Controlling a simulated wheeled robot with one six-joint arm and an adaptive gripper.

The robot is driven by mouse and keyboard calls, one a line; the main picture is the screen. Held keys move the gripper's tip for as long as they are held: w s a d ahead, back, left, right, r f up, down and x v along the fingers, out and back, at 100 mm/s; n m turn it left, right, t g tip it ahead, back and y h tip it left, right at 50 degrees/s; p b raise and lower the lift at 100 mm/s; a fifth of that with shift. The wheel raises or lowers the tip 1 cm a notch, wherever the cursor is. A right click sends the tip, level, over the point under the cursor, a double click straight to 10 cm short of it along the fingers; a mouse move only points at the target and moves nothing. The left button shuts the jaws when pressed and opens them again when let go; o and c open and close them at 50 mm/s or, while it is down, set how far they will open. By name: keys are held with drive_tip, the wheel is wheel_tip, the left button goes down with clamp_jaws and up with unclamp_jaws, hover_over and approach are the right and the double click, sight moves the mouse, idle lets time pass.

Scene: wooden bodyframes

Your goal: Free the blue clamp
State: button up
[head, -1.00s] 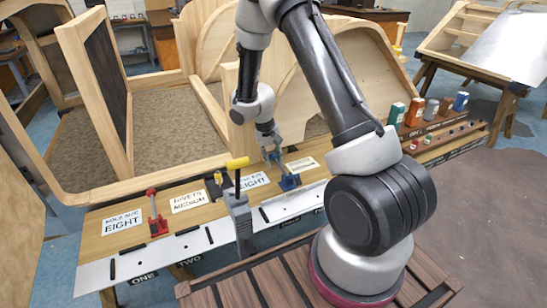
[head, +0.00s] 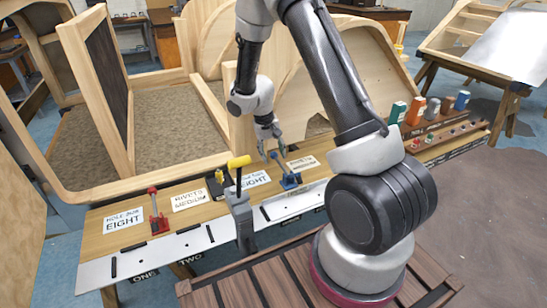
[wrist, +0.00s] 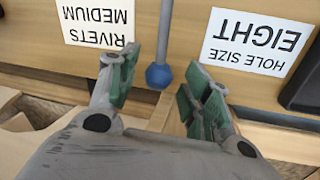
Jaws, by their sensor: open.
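The blue clamp (head: 289,181) stands on the wooden bench ledge between two white label cards in the head view. Its lever rises up and left toward my gripper. My gripper (head: 272,154) is open just above the lever's upper end. In the wrist view, a blue ball knob on a grey-blue rod (wrist: 158,76) shows between the spread green-padded fingers of my gripper (wrist: 160,86). The fingers do not appear to touch the knob. The clamp's base is not clear in the wrist view.
A red clamp (head: 157,222) stands at the left of the ledge. A yellow-handled tool (head: 239,162) rises in front, left of the blue clamp. A black and yellow item (head: 217,184) is beside it. Wooden frame panels (head: 100,85) stand behind. Colored cans (head: 415,110) line the right end.

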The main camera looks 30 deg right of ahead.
wheel_tip(320, 180, up, 10)
drive_tip(key=a, duration=0.2)
drive_tip(key=shift+w+f, duration=0.2)
drive_tip(key=s+d+r+n+t+y, duration=0.1)
drive_tip(key=s+r+t, duration=0.1)
drive_tip(key=s+r, duration=0.9)
drive_tip(key=s+d+r+n+t+y, duration=0.1)
drive_tip(key=s+d+r+t, duration=0.1)
drive_tip(key=s+r, duration=0.9)
drive_tip(key=s, duration=0.7)
drive_tip(key=shift+s+t, duration=0.25)
drive_tip(key=shift+t, duration=0.15)
